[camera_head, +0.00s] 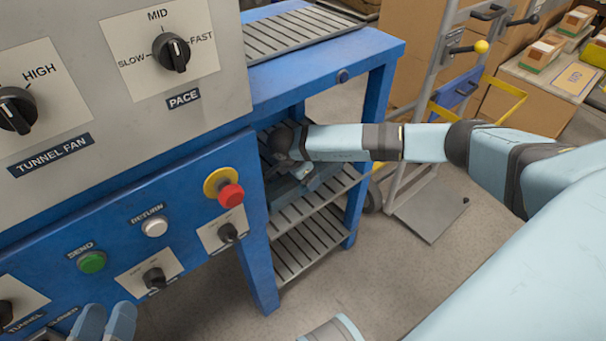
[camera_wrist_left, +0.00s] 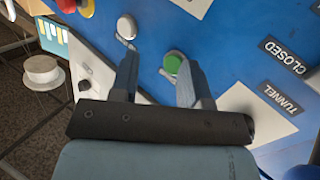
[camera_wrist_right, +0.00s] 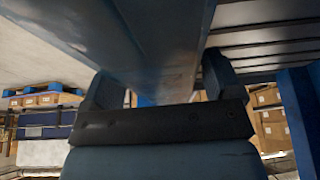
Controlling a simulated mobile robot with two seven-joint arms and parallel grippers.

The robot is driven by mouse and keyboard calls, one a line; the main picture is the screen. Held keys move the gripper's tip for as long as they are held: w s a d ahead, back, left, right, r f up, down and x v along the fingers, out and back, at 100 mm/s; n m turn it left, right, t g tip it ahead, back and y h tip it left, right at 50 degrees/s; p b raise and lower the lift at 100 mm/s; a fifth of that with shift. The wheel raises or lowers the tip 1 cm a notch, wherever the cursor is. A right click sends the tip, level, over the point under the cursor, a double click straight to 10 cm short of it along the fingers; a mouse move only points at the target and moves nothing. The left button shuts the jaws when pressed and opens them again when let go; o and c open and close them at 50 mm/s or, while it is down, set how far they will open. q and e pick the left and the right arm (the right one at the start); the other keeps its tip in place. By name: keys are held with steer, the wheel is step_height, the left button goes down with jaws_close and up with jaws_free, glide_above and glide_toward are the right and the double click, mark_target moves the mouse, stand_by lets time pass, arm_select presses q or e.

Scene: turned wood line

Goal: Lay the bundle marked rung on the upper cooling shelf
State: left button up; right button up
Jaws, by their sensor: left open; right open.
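No bundle marked rung can be made out in any view. Below the blue machine top is a slatted upper shelf (camera_head: 338,186), with a lower slatted shelf (camera_head: 303,246) under it. My right arm reaches in over the upper shelf, and the arm and shadow hide much of it. My right gripper (camera_wrist_right: 160,82) is open, with blue frame surfaces behind its fingers and slats (camera_wrist_right: 265,40) beyond them. My left gripper (camera_head: 106,320) is open and empty in front of the control panel. In the left wrist view its fingers (camera_wrist_left: 157,72) point toward the green button.
The panel carries a green send button (camera_head: 92,262), a white return button (camera_head: 155,227), a red stop button (camera_head: 231,196) and knobs. A slatted top surface (camera_head: 290,35) lies above the shelves. A hand truck (camera_head: 430,210) stands right of the frame. Floor in front is clear.

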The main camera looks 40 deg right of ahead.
steer(key=p+v, duration=0.2)
steer(key=v, duration=0.5)
steer(key=shift+r+p, duration=0.3)
arm_select(q)
steer(key=shift+t, duration=0.9)
step_height(320, 180, up, 4)
steer(key=shift+a+r, duration=0.15)
steer(key=shift+r, duration=0.05)
steer(key=shift+f, duration=0.1)
arm_select(e)
steer(key=shift+s+f, duration=0.1)
